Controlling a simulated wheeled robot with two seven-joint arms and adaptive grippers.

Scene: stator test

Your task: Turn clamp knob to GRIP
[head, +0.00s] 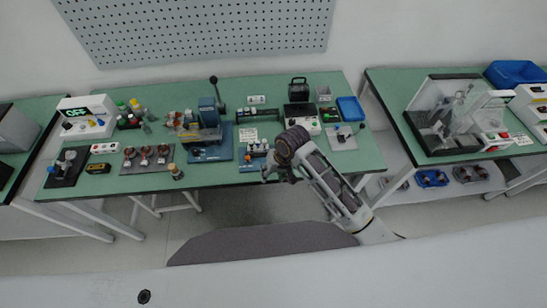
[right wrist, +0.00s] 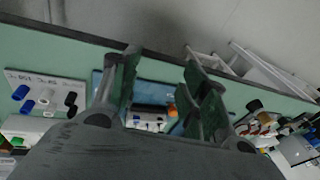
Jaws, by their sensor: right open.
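My right gripper (head: 275,174) hangs over the front edge of the middle table, just in front of a small blue-based fixture (head: 254,153). In the right wrist view, my right gripper (right wrist: 160,95) is open, its two fingers spread with nothing between them. The fingers look apart from these parts. I cannot tell which part is the clamp knob or read a GRIP mark. My left gripper is not in view.
A plate with blue, white and black pieces (right wrist: 45,94) lies left in the right wrist view. A grey chair-like shape (head: 265,245) is in front.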

